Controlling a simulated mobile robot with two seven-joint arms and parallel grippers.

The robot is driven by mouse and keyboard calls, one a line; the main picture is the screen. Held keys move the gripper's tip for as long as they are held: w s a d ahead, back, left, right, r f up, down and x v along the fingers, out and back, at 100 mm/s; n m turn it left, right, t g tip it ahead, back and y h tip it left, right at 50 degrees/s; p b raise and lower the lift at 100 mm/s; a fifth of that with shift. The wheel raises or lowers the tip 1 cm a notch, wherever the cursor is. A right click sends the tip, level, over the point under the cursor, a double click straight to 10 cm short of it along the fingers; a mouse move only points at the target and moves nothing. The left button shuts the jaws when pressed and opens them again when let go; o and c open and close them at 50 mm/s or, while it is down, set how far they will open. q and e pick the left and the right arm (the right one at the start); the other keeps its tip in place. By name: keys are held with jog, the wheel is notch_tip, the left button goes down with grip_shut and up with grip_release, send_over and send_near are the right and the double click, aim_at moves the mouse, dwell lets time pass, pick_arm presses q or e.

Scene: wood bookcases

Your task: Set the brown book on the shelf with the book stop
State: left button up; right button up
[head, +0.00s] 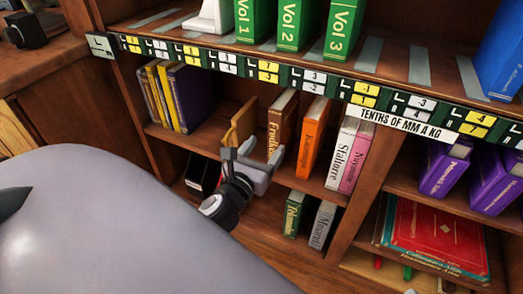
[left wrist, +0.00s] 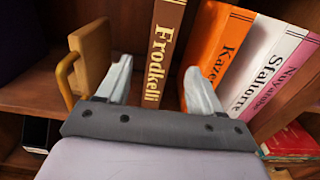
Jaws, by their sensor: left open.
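The brown book (head: 281,117), lettered "Frodkelli", stands on the middle shelf of the bookcase. Its spine (left wrist: 164,45) faces me in the left wrist view, leaning slightly. My left gripper (head: 251,158) is open and empty in front of that shelf. In the left wrist view its fingers (left wrist: 158,70) appear on either side of the book's lower spine; I cannot tell whether they reach around it. A tan wooden block (head: 239,123) with a brass-coloured loop stands left of the book, and also shows in the left wrist view (left wrist: 92,52). A white bookend-like piece (head: 210,18) stands on the upper shelf.
An orange book (head: 311,135) stands close right of the brown one, then white (head: 341,152) and pink (head: 359,157) books. Yellow and purple books (head: 190,95) lean at the shelf's left. Green volumes (head: 289,25) stand above. A labelled shelf edge (head: 270,70) overhangs.

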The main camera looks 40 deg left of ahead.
pick_arm(q)
jog(key=s+d+f+n+g+h, duration=0.1)
jog(key=s+d+n+g+h, duration=0.2)
jog(key=d+n, duration=0.8)
jog(key=s+d+f+n+g+h, duration=0.1)
jog(key=s+d+n+g+h, duration=0.1)
jog(key=s+d+n+h, duration=0.5)
jog(key=shift+s+d+f+n+g+h, duration=0.6)
jog(key=shift+d+n, duration=1.9)
jog(key=shift+n, duration=3.9)
jog(key=shift+w+r, duration=0.35)
